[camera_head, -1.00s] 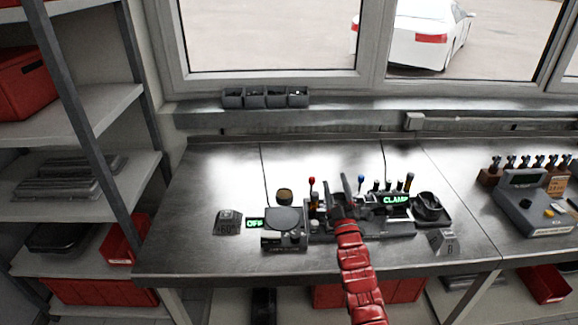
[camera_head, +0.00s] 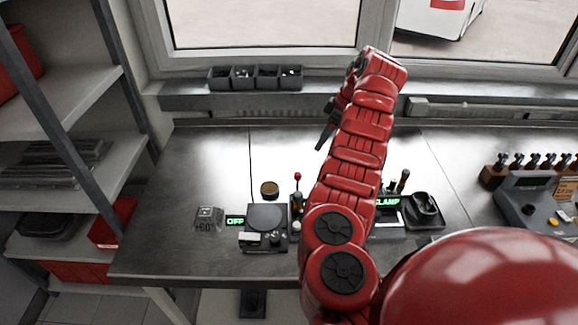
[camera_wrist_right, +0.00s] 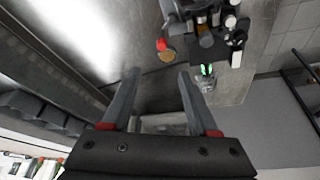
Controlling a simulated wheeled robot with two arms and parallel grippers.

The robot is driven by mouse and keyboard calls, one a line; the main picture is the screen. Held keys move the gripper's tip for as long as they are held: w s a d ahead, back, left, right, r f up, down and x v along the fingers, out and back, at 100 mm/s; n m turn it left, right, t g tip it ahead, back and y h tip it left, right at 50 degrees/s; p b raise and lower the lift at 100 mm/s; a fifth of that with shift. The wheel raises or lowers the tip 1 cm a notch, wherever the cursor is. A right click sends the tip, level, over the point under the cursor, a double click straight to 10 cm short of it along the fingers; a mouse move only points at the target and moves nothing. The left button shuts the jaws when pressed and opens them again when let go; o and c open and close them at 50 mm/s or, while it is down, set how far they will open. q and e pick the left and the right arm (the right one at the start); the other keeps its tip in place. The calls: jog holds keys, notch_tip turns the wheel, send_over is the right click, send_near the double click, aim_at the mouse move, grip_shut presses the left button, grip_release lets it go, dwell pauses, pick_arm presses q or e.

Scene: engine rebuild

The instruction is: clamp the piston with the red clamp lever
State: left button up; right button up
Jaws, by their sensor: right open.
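The red clamp lever's ball knob (camera_head: 298,176) stands on a thin rod at the left end of the bench fixture. The red knob also shows near the top of the right wrist view (camera_wrist_right: 161,45). My right gripper (camera_head: 325,137) is above the bench, behind and to the right of the lever. In the wrist view, my right gripper (camera_wrist_right: 158,76) has its fingers apart with nothing between them; the knob lies beyond the fingertips. My right arm hides most of the fixture. I cannot make out the piston. My left gripper is not in view.
A scale-like device (camera_head: 266,217) with an "OFF" display (camera_head: 235,221) stands left of the fixture. A brown round part (camera_head: 269,188) lies behind it. A black tray (camera_head: 424,210) and a green lit display (camera_head: 387,202) are right of my arm.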

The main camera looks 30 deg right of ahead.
jog(key=p, duration=0.4)
send_near(299, 174)
jog(key=x, duration=0.8)
jog(key=shift+w+a+f, duration=0.2)
jog(key=shift+f, duration=0.35)
jog(key=shift+c, duration=0.2)
grip_shut()
